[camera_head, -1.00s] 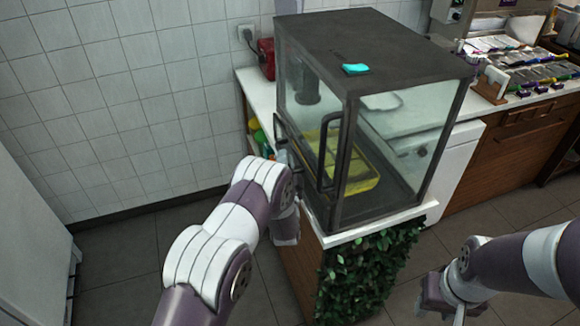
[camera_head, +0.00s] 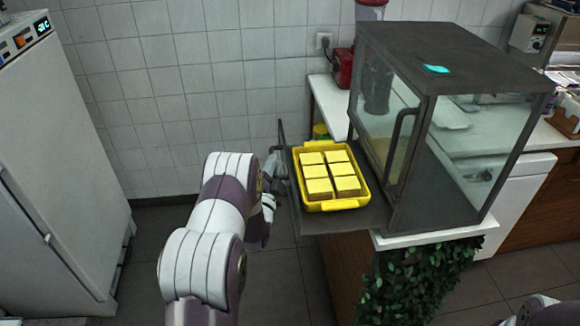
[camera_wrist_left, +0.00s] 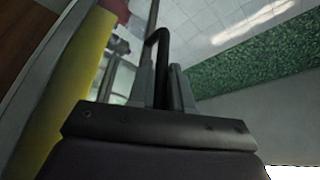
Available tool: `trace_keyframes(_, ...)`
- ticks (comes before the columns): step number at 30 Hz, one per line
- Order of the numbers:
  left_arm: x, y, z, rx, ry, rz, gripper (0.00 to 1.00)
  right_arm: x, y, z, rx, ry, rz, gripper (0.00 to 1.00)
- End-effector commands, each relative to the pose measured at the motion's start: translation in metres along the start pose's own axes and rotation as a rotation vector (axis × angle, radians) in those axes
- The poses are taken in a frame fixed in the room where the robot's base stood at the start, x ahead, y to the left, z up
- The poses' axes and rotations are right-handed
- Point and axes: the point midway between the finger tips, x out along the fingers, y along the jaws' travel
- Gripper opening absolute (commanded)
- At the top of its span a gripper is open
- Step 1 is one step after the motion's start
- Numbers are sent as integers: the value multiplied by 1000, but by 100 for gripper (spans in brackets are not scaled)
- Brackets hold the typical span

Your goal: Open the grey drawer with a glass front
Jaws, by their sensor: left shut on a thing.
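The grey drawer (camera_head: 345,220) is slid out to the left of the dark-framed glass display case (camera_head: 450,60). A yellow tray (camera_head: 345,204) with several yellow square blocks rests on it. My left gripper (camera_head: 272,178) is at the drawer's outer left end, partly hidden behind my own arm. In the left wrist view, its fingers (camera_wrist_left: 161,88) are shut around a black bar handle (camera_wrist_left: 157,45). The drawer's glass front is seen edge-on and is hard to make out. At the bottom right only part of my right arm shows; its gripper is out of frame.
The case stands on a white counter (camera_head: 330,106) with a leafy front panel (camera_head: 420,285). A cyan item (camera_head: 436,69) lies on the case top. A tall white appliance (camera_head: 60,150) stands at the left. Floor between it and my left arm is clear.

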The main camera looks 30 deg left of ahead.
Motion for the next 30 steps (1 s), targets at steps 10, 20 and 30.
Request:
trace_keyframes(10, -6, -3, 11, -1, -4, 9, 0, 2, 0, 0, 0, 0, 0, 43)
trace_keyframes(20, -6, -3, 10, -1, -4, 9, 25, 2, 0, 0, 0, 0, 0, 43)
trace_keyframes(30, -13, -4, 10, 0, -3, 5, 25, 4, 0, 0, 0, 0, 0, 43)
